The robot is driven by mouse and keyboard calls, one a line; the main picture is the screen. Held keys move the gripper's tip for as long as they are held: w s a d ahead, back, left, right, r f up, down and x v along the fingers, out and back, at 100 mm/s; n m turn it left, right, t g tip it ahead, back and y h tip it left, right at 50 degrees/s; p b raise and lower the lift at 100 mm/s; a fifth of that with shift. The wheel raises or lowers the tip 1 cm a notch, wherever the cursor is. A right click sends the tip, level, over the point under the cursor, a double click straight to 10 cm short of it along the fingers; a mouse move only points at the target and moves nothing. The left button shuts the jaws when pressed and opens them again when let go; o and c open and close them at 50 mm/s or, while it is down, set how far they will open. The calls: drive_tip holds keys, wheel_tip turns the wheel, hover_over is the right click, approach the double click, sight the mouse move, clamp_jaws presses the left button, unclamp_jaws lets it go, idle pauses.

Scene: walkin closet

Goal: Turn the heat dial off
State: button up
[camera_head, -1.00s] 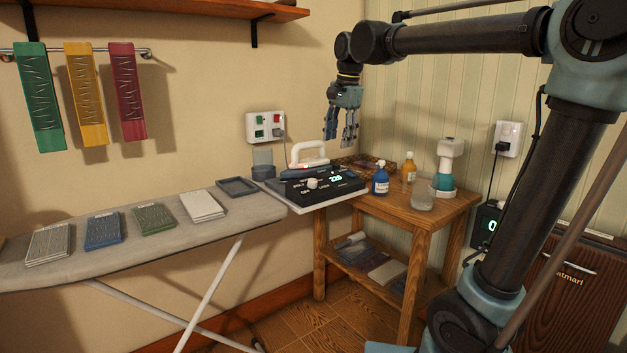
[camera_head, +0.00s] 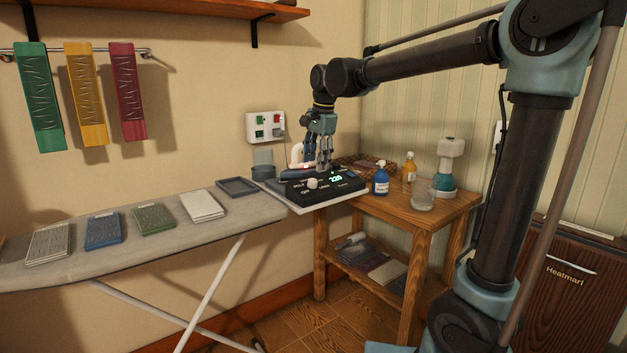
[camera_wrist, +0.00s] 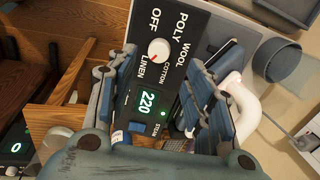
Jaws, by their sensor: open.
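The heat dial (camera_wrist: 159,50) is a round white knob with a red mark on a black control panel (camera_wrist: 180,30). OFF, POLY, WOOL, COTTON and LINEN are printed around it. The red mark appears to point toward the LINEN and COTTON side, away from OFF. The display (camera_wrist: 147,104) reads 220, with a small green light beside it. In the head view the white dial (camera_head: 312,183) sits on the panel's front left. My gripper (camera_head: 322,168) is open and empty, pointing down above the panel's back part. In the wrist view its fingers flank the display, with the dial beyond them.
A white-handled iron (camera_head: 297,155) stands behind the panel, close to my gripper. A blue bottle (camera_head: 380,181), an orange bottle (camera_head: 409,167) and a glass (camera_head: 422,202) stand to the right on the wooden table (camera_head: 440,212). The ironing board (camera_head: 250,212) extends left.

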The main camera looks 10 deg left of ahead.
sight(313, 180)
drive_tip(key=shift+x, duration=3.55)
